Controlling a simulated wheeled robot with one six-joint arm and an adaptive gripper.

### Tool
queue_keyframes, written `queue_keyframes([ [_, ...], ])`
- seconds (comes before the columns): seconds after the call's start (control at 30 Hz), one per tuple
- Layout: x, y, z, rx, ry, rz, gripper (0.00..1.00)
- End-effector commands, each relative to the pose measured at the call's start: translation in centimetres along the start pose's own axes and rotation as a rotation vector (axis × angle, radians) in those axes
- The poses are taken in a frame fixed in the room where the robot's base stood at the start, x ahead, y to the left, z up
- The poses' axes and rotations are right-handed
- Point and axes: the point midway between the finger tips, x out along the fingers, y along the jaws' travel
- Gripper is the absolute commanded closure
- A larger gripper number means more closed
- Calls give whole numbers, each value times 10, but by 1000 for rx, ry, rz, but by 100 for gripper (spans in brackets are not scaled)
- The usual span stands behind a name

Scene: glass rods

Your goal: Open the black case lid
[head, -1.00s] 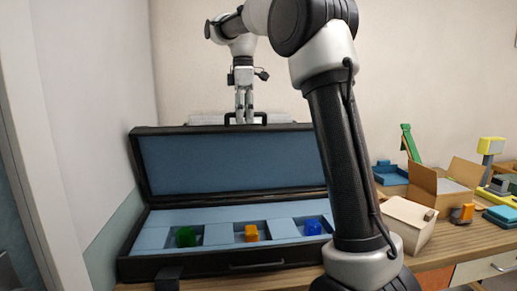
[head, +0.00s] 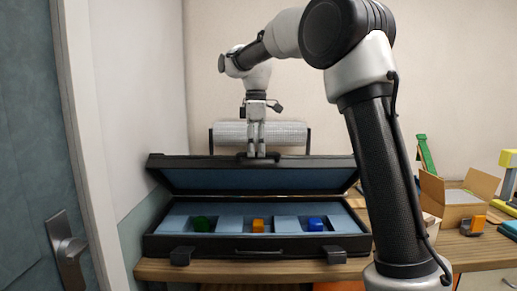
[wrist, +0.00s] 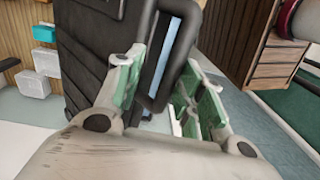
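The black case (head: 207,246) stands on a wooden table in the head view, lined in blue. Its lid (head: 190,161) is raised part-way, with its blue inner side showing above the base. A green block (head: 200,224), an orange block (head: 257,225) and a blue block (head: 315,224) sit in separate recesses. My gripper (head: 257,153) is at the handle (head: 273,157) in the middle of the lid's free edge.
A grey-white roll (head: 230,133) on a dark frame stands behind the lid. An open cardboard box (head: 450,202) and a green object (head: 425,153) are to the right. A door with a handle (head: 67,250) is at the left.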

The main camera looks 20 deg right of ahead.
Motion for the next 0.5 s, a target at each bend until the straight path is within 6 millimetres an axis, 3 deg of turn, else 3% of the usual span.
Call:
queue_keyframes([
  [0.27, -2, 2, 0, 0, 0, 2, 63],
  [0.5, -18, 10, 0, 0, 1, 2, 63],
])
